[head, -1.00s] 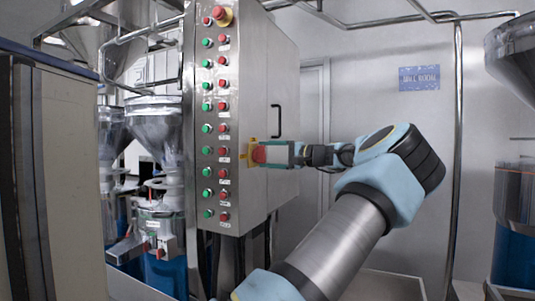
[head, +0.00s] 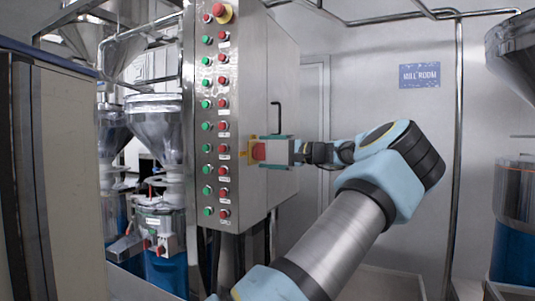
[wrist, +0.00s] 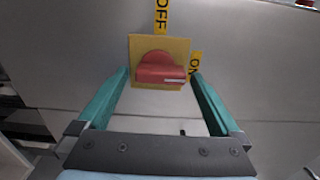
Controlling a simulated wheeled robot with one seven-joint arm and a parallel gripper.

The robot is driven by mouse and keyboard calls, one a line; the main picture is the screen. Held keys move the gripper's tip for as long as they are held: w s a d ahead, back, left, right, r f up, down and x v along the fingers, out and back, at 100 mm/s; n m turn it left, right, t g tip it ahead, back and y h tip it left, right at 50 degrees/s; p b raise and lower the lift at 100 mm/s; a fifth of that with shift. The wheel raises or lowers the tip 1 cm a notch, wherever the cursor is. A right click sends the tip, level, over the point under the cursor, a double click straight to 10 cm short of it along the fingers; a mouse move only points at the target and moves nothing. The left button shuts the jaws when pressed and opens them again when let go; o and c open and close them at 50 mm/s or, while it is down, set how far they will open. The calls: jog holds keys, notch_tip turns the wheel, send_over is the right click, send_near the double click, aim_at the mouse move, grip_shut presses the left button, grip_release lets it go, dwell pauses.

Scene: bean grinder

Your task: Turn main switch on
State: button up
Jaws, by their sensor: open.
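The main switch is a red rotary knob (wrist: 160,68) on a yellow square plate (wrist: 174,44), mounted on the side of the steel control cabinet (head: 272,80). In the wrist view a yellow OFF label (wrist: 161,16) sits above the plate and an ON label (wrist: 196,66) at its right. The knob's broad handle lies roughly crosswise. My gripper (wrist: 160,75) is open, its two green fingers on either side of the plate's lower part. No finger visibly touches the knob. In the head view the red knob (head: 258,151) shows right at my gripper (head: 268,152).
A black door handle (head: 276,118) is close behind my gripper. Grinders (head: 155,150) stand at left, and a hopper (head: 515,60) at right.

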jog(key=b+v, duration=0.3)
jog(key=v, duration=0.7)
jog(key=shift+s+d, duration=0.2)
jog(key=shift+d, duration=0.15)
